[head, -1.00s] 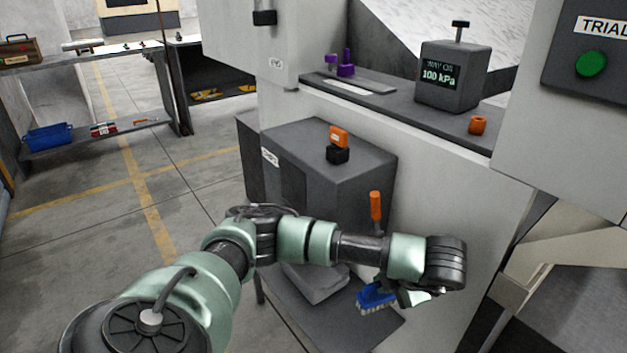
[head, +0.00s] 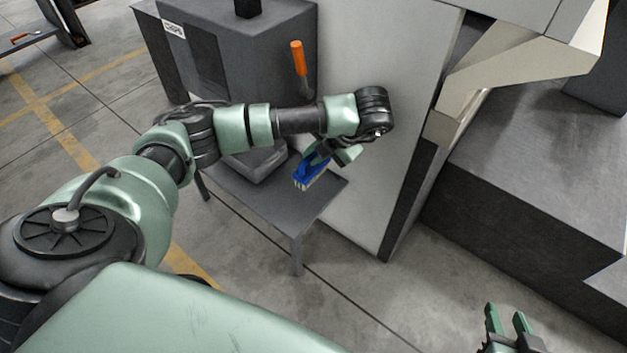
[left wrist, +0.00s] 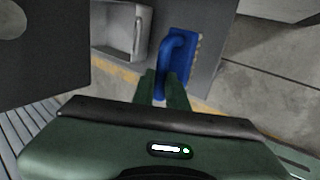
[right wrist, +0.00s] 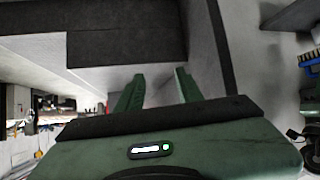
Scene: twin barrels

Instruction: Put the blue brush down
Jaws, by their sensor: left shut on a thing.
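The blue brush (head: 310,172) has a looped blue handle and pale bristles. My left gripper (head: 322,152) is shut on its handle and holds it over the small grey table (head: 310,204). In the left wrist view the brush (left wrist: 185,52) lies between the fingertips of my left gripper (left wrist: 163,88), above the table top. Whether the bristles touch the table cannot be told. My right gripper (head: 507,318) is at the lower right of the head view, over the floor. In the right wrist view its fingers (right wrist: 158,85) are apart with nothing between them.
A grey tray-like bin (head: 256,160) stands on the table, left of the brush. A dark grey cabinet (head: 235,50) stands behind, with an orange-handled tool (head: 299,62) at its side. The pale machine wall (head: 400,130) rises right of the table. The table's front right corner is bare.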

